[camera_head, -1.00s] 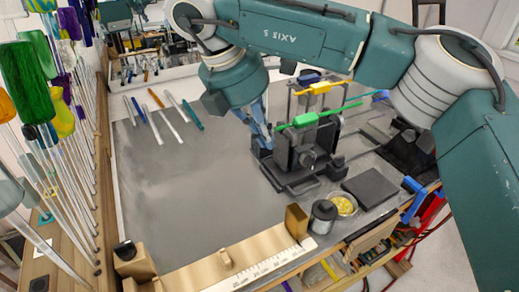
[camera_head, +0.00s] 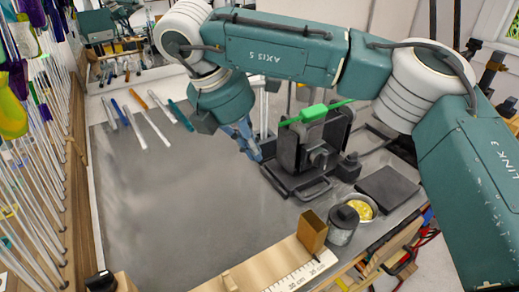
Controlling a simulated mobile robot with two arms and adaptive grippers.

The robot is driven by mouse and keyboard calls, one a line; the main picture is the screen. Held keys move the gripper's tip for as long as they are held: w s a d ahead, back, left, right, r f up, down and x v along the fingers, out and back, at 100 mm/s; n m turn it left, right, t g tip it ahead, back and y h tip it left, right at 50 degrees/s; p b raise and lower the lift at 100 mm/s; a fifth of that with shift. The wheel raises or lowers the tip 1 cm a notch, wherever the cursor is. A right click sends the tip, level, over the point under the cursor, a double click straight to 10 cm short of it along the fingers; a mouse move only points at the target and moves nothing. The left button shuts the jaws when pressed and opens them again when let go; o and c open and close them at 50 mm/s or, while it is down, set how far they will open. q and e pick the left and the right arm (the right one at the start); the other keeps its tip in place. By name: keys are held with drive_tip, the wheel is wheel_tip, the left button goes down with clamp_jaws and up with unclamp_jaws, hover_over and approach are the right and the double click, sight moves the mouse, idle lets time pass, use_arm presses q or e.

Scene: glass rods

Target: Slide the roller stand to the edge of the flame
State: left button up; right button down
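A dark stand (camera_head: 291,158), which looks like the roller stand, is upright on the grey worktop. A bright green piece (camera_head: 314,113) with a thin green rod lies across its top. My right gripper (camera_head: 252,150), with blue-grey fingers, points down just left of the stand. I cannot tell whether it touches the stand or how far apart its fingers are. My arm hides part of the area behind the stand. No flame can be made out. My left gripper is not in view.
A black slab (camera_head: 388,189), a dark jar (camera_head: 342,225) and a dish of yellow bits (camera_head: 361,207) are right of the stand. A wooden bar with a ruler (camera_head: 295,283) runs along the front. Rods (camera_head: 150,118) lie at the back left. The middle worktop (camera_head: 180,210) is clear.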

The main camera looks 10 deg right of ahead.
drive_tip(key=d+f+p, duration=0.1)
drive_tip(key=d+f, duration=0.1)
drive_tip(key=w+d+f+p, duration=0.1)
drive_tip(key=d+f+p, duration=0.1)
drive_tip(key=w+d+f+p, duration=0.1)
drive_tip(key=f+p, duration=0.1)
drive_tip(key=f, duration=0.1)
drive_tip(key=shift+d, duration=0.4)
drive_tip(key=shift+w+d+f+p, duration=0.15)
drive_tip(key=shift+d+p, duration=0.15)
drive_tip(key=shift+d, duration=0.25)
drive_tip(key=shift+a, duration=0.1)
